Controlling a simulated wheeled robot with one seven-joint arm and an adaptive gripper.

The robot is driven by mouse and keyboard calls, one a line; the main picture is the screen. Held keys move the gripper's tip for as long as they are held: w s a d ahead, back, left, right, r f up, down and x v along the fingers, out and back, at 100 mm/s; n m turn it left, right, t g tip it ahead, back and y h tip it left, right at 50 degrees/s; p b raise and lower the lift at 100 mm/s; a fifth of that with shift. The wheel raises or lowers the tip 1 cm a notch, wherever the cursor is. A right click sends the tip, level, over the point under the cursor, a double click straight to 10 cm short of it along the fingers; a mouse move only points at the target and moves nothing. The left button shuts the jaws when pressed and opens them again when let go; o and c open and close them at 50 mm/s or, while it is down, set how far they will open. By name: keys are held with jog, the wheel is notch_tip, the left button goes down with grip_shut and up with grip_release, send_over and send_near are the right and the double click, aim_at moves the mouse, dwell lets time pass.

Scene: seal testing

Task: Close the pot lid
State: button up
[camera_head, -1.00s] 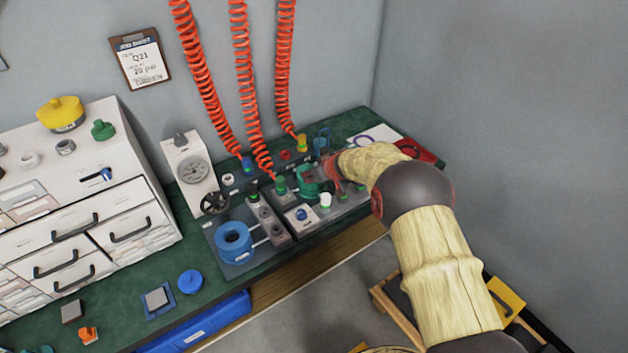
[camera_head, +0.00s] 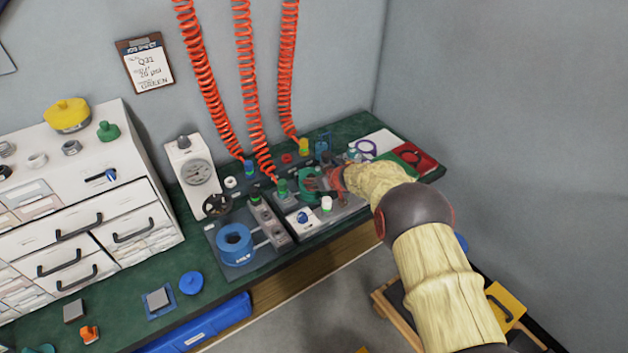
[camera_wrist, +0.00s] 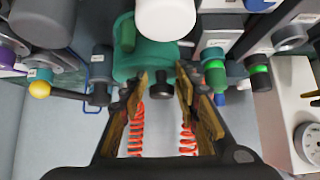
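A green pot-like body (camera_head: 307,186) stands on the fixture plate on the bench, partly hidden by my gripper. In the wrist view a large green rounded body (camera_wrist: 140,60) with a short dark knob (camera_wrist: 162,82) lies just beyond my fingertips; I take it for the same pot. My gripper (camera_wrist: 166,88) is open, its fingers on either side of the knob with gaps visible. I cannot tell whether a finger touches the green body. In the head view my gripper (camera_head: 325,180) is at the pot's right side. The lid's position is unclear.
A blue ring-shaped pot (camera_head: 234,240) and a grey gauge unit (camera_head: 193,172) are to the left. A white-capped fitting (camera_head: 326,203) stands close in front. Red coiled hoses (camera_head: 243,90) hang behind. A blue round cap (camera_head: 190,282) lies near the bench's front edge.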

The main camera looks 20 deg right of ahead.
jog(key=shift+o, duration=0.7)
jog(key=shift+s+a+f, duration=0.1)
jog(key=shift+s+f, duration=0.15)
jog(key=shift+f, duration=0.25)
jog(key=shift+r, duration=0.1)
jog(key=v, duration=1.2)
jog(key=shift+w+r, duration=0.25)
jog(key=shift+r, duration=0.1)
